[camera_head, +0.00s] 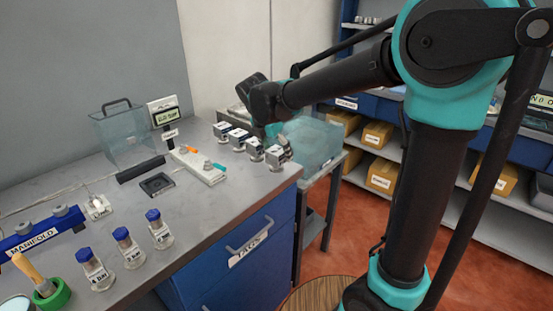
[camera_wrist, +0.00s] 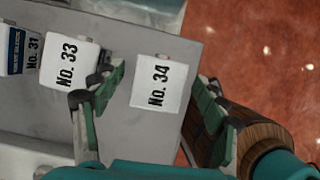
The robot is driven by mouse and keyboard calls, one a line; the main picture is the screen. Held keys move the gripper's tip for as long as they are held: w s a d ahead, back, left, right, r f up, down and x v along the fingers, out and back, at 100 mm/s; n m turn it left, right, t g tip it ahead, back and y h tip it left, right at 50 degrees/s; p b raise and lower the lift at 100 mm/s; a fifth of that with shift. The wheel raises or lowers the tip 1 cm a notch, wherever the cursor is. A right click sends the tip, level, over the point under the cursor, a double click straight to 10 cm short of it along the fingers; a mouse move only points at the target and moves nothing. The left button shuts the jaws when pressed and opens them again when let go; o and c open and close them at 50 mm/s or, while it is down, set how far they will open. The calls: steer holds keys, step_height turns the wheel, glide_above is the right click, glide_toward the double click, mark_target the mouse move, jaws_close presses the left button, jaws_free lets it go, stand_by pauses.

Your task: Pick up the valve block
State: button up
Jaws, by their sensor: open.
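Several small white-topped blocks stand in a row near the right edge of the grey bench; nothing marks which one is the valve block. In the wrist view, the block labelled No. 34 (camera_wrist: 160,84) lies between the fingers of my gripper (camera_wrist: 158,76), with a gap on both sides. My gripper is open and empty. Block No. 33 (camera_wrist: 66,60) is just left of the left finger, and block No. 31 (camera_wrist: 18,50) is farther left. In the head view, the end block (camera_head: 275,158) is beside my gripper, which is partly hidden behind my wrist.
The bench edge is close to No. 34, with red floor beyond. A clear bin (camera_head: 312,143) stands on a side table to the right. A white strip with fittings (camera_head: 199,165) lies left of the row. Blue-capped bottles (camera_head: 128,248) stand at the front.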

steer(key=shift+x, duration=1.9)
steer(key=shift+c, duration=0.6)
jaws_close()
